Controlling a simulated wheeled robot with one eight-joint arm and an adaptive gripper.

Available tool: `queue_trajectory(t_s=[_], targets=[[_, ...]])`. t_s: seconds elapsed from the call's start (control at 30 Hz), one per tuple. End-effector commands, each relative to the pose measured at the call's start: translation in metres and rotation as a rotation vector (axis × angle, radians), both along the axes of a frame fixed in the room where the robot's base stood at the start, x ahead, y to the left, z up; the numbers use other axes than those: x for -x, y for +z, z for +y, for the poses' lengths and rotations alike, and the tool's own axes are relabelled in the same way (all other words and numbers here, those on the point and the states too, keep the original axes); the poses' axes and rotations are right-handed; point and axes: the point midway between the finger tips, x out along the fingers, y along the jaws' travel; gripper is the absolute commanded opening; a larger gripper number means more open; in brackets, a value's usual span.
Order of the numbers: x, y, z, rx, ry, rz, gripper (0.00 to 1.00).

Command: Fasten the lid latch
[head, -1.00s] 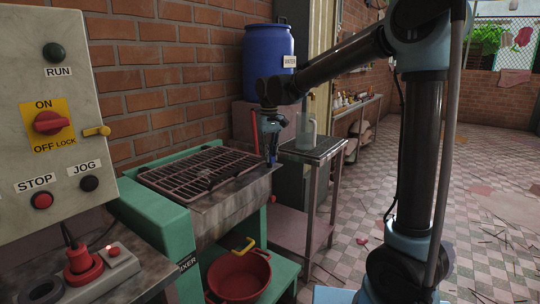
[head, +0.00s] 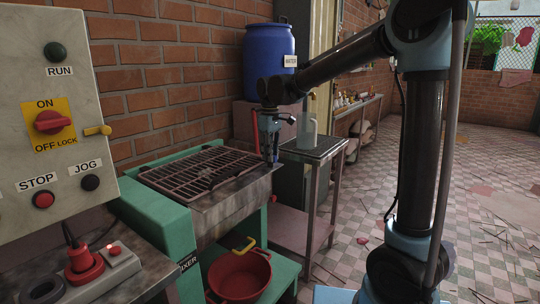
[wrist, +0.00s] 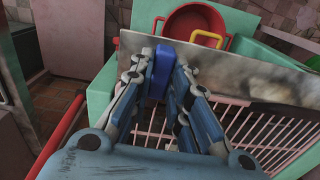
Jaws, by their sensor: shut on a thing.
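The mixer's barred lid (head: 205,168) lies flat over the grey metal trough (head: 225,210); its bars also show at the lower right of the wrist view (wrist: 262,130). My gripper (head: 270,158) is at the lid's far right corner, pointing down. In the wrist view my gripper (wrist: 164,62) is shut on a blue piece, which looks like the lid latch (wrist: 159,76), beside the trough's metal wall. The fingers cover part of it, and I cannot tell whether the latch is engaged.
A red bar (head: 255,132) stands behind my gripper. A side table (head: 315,150) with a clear jug is close on the right. A red pot (head: 240,277) with a yellow handle sits below the trough. The control panel (head: 60,120) is at left. A blue barrel stands behind.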

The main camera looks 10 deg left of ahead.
Motion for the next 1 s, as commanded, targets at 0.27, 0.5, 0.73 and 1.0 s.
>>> queue_trajectory(t_s=[0.27, 0.5, 0.73, 1.0], targets=[[-0.0032, 0.0005, -0.0027, 0.005, 0.038, -0.006, 0.0], [-0.0037, 0.0006, -0.0031, 0.006, 0.039, -0.005, 0.0], [-0.0028, 0.0005, -0.0025, 0.004, 0.039, -0.004, 0.37], [-0.0015, 0.0011, -0.0015, 0.002, 0.04, -0.002, 0.37]])
